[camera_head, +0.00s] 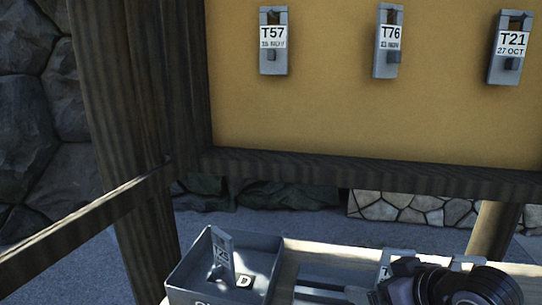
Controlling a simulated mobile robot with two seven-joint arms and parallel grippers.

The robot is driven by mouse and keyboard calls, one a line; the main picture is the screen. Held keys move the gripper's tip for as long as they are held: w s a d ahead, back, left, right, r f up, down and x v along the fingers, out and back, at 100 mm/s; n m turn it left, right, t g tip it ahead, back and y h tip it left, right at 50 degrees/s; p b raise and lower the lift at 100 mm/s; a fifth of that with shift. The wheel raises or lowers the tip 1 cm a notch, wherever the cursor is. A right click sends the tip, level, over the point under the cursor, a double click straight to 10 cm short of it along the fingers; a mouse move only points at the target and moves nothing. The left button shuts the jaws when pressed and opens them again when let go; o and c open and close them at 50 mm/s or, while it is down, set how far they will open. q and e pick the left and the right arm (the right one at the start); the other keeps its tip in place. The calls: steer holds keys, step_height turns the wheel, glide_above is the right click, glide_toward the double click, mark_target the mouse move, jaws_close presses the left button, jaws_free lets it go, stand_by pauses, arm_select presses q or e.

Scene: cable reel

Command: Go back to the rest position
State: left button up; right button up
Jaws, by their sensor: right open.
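My right gripper (312,285) is at the bottom of the view, its arm coming in from the lower right. Its two dark fingers point left and stand apart with nothing seen between them. My left gripper is not in view.
Grey tags T57 (273,55), T76 (387,60) and T21 (510,65) hang on a yellow board (330,110). A dark wooden post (140,110) and rail (380,175) frame it. A light tag (385,272) is partly hidden behind my right arm.

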steer(key=s+d+f+m+g+h, duration=0.2)
steer(key=s+f+g, duration=0.1)
steer(key=s+f, duration=0.8)
steer(key=s+d+f+m+g+h, duration=0.1)
steer(key=s+d+f+g+h, duration=0.15)
steer(key=s+f, duration=0.9)
steer(key=w+a+f+t+y, duration=0.2)
steer(key=w+a+f+t, duration=0.1)
steer(key=t, duration=0.3)
steer(key=shift+a+f, duration=0.25)
steer(key=shift+f, duration=0.65)
